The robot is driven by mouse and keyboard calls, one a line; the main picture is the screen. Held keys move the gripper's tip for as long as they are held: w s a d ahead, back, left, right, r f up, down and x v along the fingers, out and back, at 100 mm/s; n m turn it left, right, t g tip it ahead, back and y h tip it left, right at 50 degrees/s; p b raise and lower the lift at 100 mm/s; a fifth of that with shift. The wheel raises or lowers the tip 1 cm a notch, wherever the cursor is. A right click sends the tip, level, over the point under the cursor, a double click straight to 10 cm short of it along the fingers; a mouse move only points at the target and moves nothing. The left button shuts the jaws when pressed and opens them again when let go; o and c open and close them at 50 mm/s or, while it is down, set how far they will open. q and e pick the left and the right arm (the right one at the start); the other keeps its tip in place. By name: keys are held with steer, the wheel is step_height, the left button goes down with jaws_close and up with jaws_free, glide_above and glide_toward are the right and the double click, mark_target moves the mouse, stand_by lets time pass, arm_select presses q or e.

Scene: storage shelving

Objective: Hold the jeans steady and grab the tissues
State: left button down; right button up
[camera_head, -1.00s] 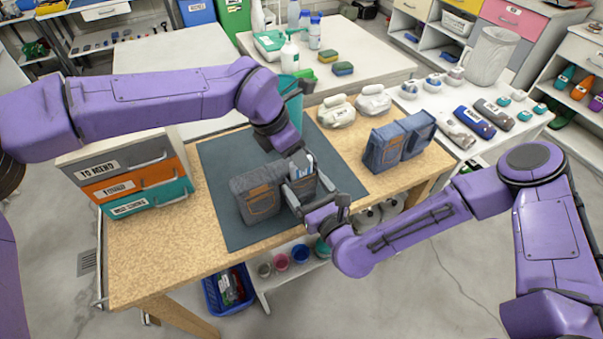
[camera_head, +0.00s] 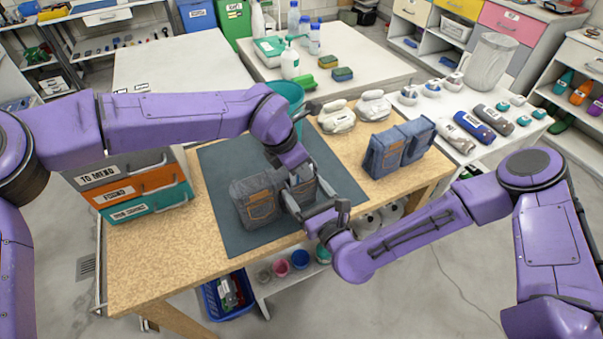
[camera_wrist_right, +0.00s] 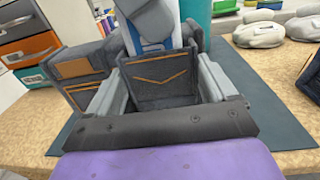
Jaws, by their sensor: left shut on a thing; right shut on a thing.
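The dark blue jeans (camera_head: 256,203) stand folded on the mat, with orange stitching and a brown patch. Their pocket part (camera_wrist_right: 160,88) is between the fingers of my right gripper (camera_wrist_right: 160,70), which is shut on it from the front. In the head view the right gripper (camera_head: 304,196) is at the jeans' right part. The tissues, a blue and white pack (camera_wrist_right: 150,44), stick up from the pocket. My left gripper (camera_head: 294,172) comes down from above and is shut on the pack. Its grey finger covers much of the pack in the right wrist view.
More folded jeans (camera_head: 385,152) stand to the right on the wooden table. A labelled drawer unit (camera_head: 140,185) stands at the left. A teal bin (camera_head: 287,92) is behind the left gripper. The dark mat (camera_head: 222,160) is clear around the jeans.

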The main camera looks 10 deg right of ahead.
arm_select(q)
step_height(320, 180, up, 10)
arm_select(e)
steer(key=o, duration=1.2)
